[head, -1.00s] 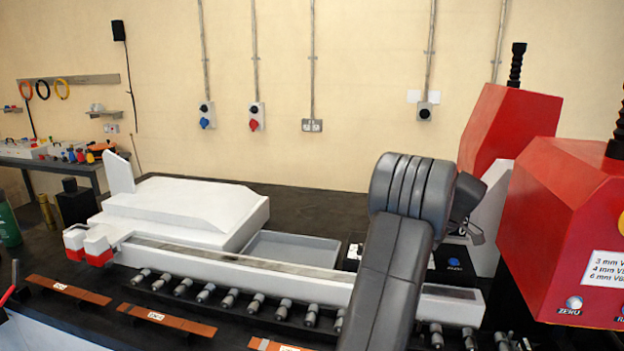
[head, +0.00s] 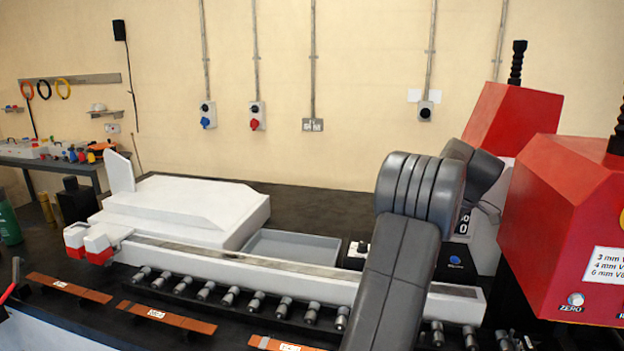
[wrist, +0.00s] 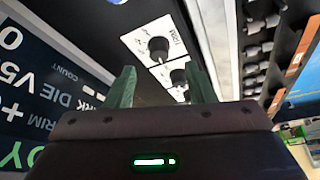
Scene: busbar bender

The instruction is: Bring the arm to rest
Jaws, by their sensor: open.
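My gripper (wrist: 160,88) shows in the wrist view as two green fingers standing apart, open, with nothing between them. Beyond the fingers is a panel with black knobs (wrist: 158,47) on white plates; the gripper appears apart from it, though the distance is hard to tell. In the head view my grey arm rises in front of the bender at the right, and its gripper is hidden behind the arm.
Red machine heads (head: 580,230) stand close at the right of my arm. A long white bed (head: 230,268) with a row of grey rollers (head: 255,303) runs along the bench. Copper bars (head: 165,318) lie in front. A dark display panel (wrist: 45,90) is left of the gripper.

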